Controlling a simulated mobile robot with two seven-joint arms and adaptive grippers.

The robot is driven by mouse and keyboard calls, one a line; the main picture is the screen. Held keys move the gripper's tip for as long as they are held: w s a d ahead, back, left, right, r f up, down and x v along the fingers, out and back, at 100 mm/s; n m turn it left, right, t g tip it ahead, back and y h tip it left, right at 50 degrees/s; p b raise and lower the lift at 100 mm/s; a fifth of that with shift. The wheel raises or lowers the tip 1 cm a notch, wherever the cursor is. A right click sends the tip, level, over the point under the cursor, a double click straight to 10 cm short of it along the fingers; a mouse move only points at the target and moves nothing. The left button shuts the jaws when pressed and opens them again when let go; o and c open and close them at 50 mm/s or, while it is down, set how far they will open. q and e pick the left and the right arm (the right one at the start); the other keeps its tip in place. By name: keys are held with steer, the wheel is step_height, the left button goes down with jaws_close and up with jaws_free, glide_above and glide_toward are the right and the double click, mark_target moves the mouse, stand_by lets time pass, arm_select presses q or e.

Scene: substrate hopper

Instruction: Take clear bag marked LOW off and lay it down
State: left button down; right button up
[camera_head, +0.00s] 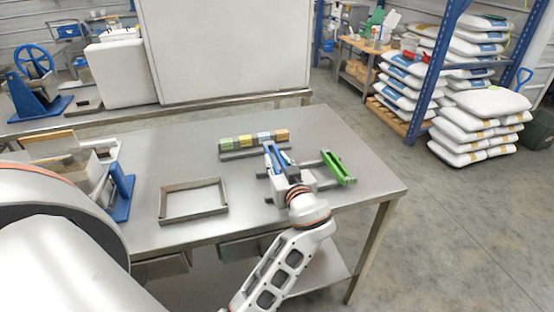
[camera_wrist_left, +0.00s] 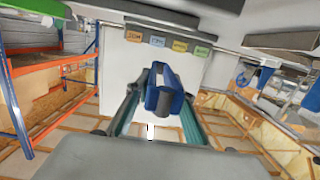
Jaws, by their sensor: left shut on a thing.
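My left gripper (camera_head: 280,164) is over the right half of the metal table, shut on a small blue object (camera_head: 272,156). The blue object (camera_wrist_left: 172,95) also shows between the fingers in the left wrist view. A row of coloured blocks (camera_head: 254,140) sits on a dark strip just behind the gripper. Their coloured labels (camera_wrist_left: 168,42) show in the wrist view, too small to read surely. I cannot make out a clear bag marked LOW in either view. My right gripper is not in view.
An empty rectangular frame (camera_head: 193,213) lies on the table, left of the gripper. A green-ended rail piece (camera_head: 338,168) is to the right. A clear-sided box with blue supports (camera_head: 122,195) stands at the left. Bare tabletop (camera_head: 170,152) shows behind the frame.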

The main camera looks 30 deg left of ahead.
arm_select(q)
steer(key=shift+f+b, duration=1.3)
steer(key=shift+f, duration=1.5)
steer(key=shift+f+b, duration=0.55)
steer(key=c, duration=1.7)
jaws_free()
steer(key=shift+r, duration=0.1)
